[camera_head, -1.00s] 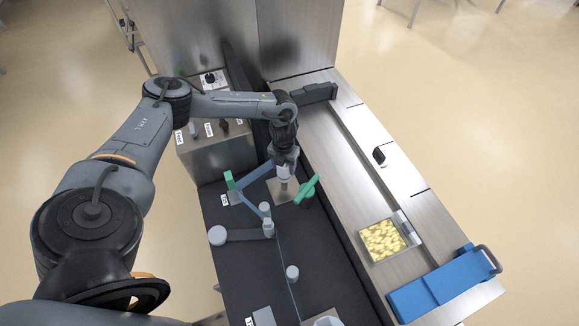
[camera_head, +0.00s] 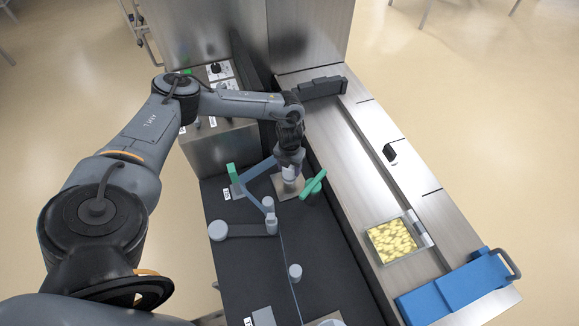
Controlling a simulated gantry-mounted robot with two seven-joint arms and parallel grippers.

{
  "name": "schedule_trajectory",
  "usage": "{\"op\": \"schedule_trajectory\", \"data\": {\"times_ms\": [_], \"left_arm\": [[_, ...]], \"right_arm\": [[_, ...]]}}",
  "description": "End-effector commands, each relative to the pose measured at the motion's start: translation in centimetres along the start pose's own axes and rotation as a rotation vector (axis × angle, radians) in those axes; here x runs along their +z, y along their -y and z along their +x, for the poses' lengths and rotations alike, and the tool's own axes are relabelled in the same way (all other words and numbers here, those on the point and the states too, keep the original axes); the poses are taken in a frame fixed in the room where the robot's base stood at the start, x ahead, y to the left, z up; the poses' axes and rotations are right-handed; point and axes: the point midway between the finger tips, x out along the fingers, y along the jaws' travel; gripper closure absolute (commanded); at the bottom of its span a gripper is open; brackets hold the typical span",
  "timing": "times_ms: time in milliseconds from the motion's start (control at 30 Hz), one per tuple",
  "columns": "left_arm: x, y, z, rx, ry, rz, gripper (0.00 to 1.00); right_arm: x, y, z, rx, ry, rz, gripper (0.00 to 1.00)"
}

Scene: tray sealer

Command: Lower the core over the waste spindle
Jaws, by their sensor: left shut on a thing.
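My left gripper (camera_head: 290,160) points down over the dark deck and is shut on a pale core (camera_head: 290,174). The core hangs upright close above, or at, a square beige metal plate (camera_head: 283,190). The waste spindle cannot be picked out; the core and gripper hide the middle of the plate. I cannot tell whether the core is around the spindle. My right gripper is not in view.
A green lever (camera_head: 313,185) lies close right of the core. A blue-grey arm linkage with a green end (camera_head: 232,172) and grey rollers (camera_head: 218,231) stands left and in front. A tray of yellow pieces (camera_head: 392,241) and a blue piece (camera_head: 458,287) sit at right.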

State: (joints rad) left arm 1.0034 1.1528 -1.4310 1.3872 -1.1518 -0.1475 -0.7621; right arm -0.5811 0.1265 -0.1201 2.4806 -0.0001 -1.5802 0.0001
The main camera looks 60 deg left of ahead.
Motion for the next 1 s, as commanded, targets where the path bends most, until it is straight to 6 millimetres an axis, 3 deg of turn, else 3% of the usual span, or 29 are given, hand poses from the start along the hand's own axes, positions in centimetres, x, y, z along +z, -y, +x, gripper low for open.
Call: {"op": "schedule_trajectory", "data": {"times_ms": [267,600,1000], "left_arm": [[0.1,0.0,2.1,-0.001,0.001,-0.001,0.75],[0.0,0.0,3.4,0.000,0.000,0.000,0.75],[0.0,0.0,3.5,0.000,0.001,0.000,0.75]], "right_arm": [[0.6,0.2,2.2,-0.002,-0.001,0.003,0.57],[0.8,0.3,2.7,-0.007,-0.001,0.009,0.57],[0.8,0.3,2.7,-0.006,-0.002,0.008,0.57]]}}
